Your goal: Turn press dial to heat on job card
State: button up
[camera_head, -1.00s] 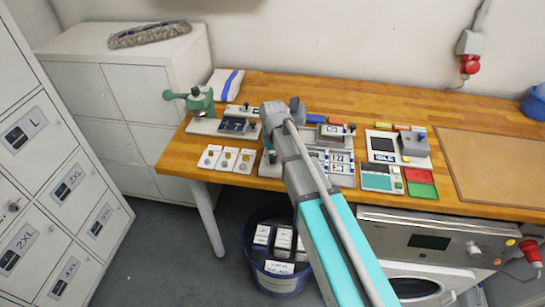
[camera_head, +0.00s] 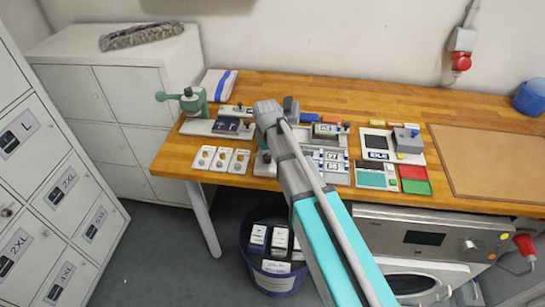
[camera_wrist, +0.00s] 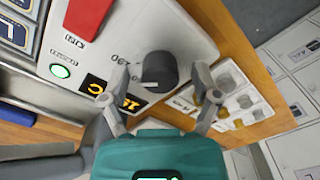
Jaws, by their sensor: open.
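In the wrist view, the dark grey press dial (camera_wrist: 160,72) stands up from a white panel (camera_wrist: 195,38). My gripper (camera_wrist: 159,82) is open, with one finger on each side of the dial; I cannot tell whether either finger touches it. An orange-digit display (camera_wrist: 112,95) is beside the dial, partly covered by a finger, and its number is not clear. A green lit button (camera_wrist: 60,71) and a red part (camera_wrist: 88,15) are on the same unit. In the head view, my arm hides the dial and fingertips. I cannot pick out the job card.
Three small white plates with round pieces (camera_head: 222,160) lie at the table's front left. A green press-like tool (camera_head: 193,101) stands behind them. Red and green trays (camera_head: 415,187) and a brown board (camera_head: 490,160) lie to the right. A bin (camera_head: 270,281) stands below the table.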

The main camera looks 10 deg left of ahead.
aim_at(267, 155)
jog(key=shift+n, duration=0.6)
jog(key=n, duration=0.3)
jog(key=shift+n, duration=0.3)
jog(key=n, duration=0.4)
notch_tip(267, 155, up, 14)
jog(key=p, duration=1.4)
jog(key=s+d+f+m+b, duration=0.2)
jog(key=s+d+m, duration=0.2)
jog(key=d, duration=0.4)
jog(key=s+d+f+m+b, duration=0.2)
jog(key=s+d+m, duration=0.2)
jog(key=d+m, duration=0.3)
jog(key=s+d+f+m+b, duration=0.2)
jog(key=s+d+m, duration=0.2)
jog(key=d, duration=0.7)
jog(key=shift+d+f+m, duration=0.2)
jog(key=shift+f+m, duration=0.05)
jog(key=shift+m, duration=0.75)
jog(key=shift+s+d, duration=0.2)
